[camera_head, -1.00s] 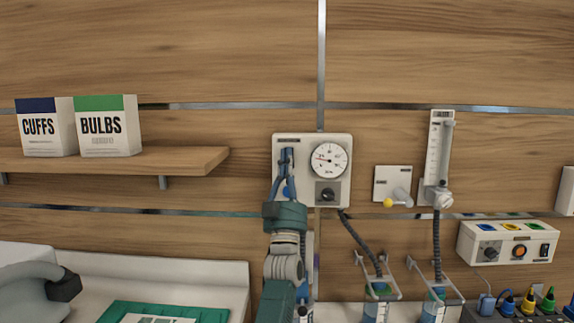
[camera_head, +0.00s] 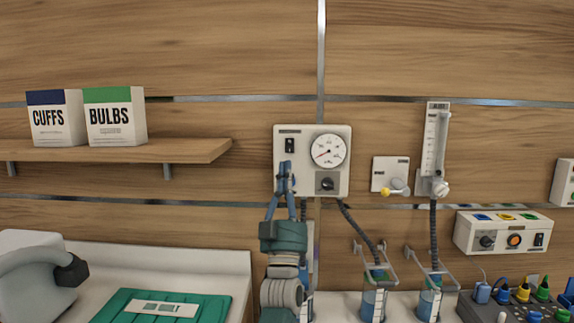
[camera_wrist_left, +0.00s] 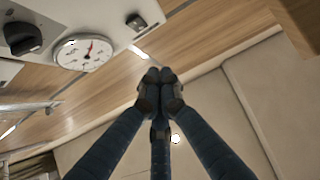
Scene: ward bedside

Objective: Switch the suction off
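The white suction panel (camera_head: 312,187) is on the wood wall. It has a black rocker switch (camera_head: 290,145) at upper left, a round gauge (camera_head: 328,151) and a black knob (camera_head: 327,184). My left gripper (camera_head: 285,165) is shut and empty, its tips just below the switch, in front of the panel's lower left. In the left wrist view the closed fingertips (camera_wrist_left: 160,76) are apart from the switch (camera_wrist_left: 136,22); the gauge (camera_wrist_left: 84,53) and knob (camera_wrist_left: 22,38) also show. The gauge needle points to lower left. My right gripper is out of view.
A flowmeter (camera_head: 434,150) and a small outlet plate with a yellow knob (camera_head: 385,192) are to the right. Hoses lead down to jars (camera_head: 375,300). A shelf (camera_head: 120,152) with boxes is at left; a green tray (camera_head: 205,308) lies below.

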